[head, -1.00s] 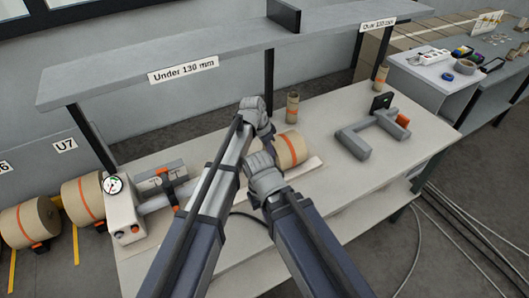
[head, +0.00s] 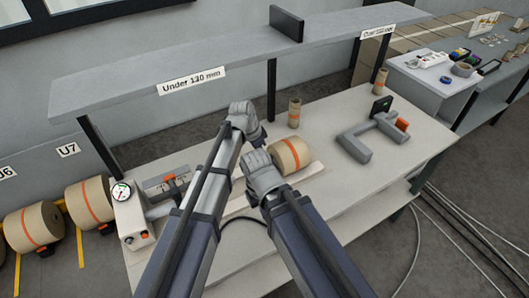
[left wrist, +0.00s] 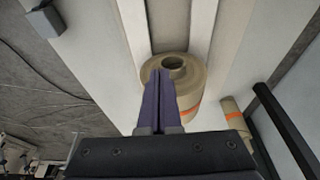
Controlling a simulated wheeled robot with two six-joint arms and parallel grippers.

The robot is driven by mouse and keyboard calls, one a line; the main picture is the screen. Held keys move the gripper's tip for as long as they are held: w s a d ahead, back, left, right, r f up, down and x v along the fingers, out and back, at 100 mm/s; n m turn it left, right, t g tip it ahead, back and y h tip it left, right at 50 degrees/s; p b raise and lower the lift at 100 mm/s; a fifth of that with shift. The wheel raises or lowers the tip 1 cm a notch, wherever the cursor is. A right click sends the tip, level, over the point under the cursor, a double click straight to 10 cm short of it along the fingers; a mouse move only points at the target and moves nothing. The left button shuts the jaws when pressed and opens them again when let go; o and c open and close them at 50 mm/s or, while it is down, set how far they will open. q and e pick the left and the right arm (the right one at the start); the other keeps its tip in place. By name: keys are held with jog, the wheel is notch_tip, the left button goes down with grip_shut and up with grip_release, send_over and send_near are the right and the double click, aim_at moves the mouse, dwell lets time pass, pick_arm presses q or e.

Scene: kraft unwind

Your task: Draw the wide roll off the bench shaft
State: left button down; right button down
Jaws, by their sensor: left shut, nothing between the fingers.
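The wide roll (head: 292,153), tan with an orange band, lies on the bench (head: 330,195), partly behind my right gripper. The left wrist view shows the roll (left wrist: 190,80) end-on, with an open core and no shaft visible in that end. The bench shaft (head: 160,210) leaves the gauge box at left and passes behind my left arm; its far end is hidden. My left gripper (left wrist: 161,102) is shut and empty, its fingers overlapping the roll in that view; contact is unclear. My left gripper's housing (head: 244,120) hides its fingers in the head view. My right gripper (head: 262,175) is beside the roll, fingers hidden.
A gauge box (head: 130,218) stands at the bench's left end. A grey stand (head: 370,140) and two small upright rolls (head: 294,112) (head: 380,82) are at the right and back. A shelf (head: 235,60) overhangs the rear. The front right bench top is clear.

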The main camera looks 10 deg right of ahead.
pick_arm(q)
jog(key=p+v, duration=0.4)
jog(key=v, duration=0.2)
jog(key=shift+p, duration=0.35)
jog(key=shift+a, duration=0.2)
jog(key=s+a+n+y, duration=0.2)
jog(key=s+a+n, duration=0.55)
jog(key=a, duration=0.45)
jog(key=s+a+n+y, duration=0.1)
jog(key=s+a+n, duration=0.5)
jog(key=s+a, duration=0.4)
jog(key=s+d+f+m+g+y+b, duration=0.1)
jog(key=s+d+f+m+b, duration=0.3)
jog(key=d+f+b, duration=0.3)
jog(key=d+f, duration=0.1)
jog(key=d, duration=0.2)
jog(key=shift+s+d+g, duration=0.15)
jog(key=shift+s+g, duration=0.1)
jog(key=shift+g, duration=0.05)
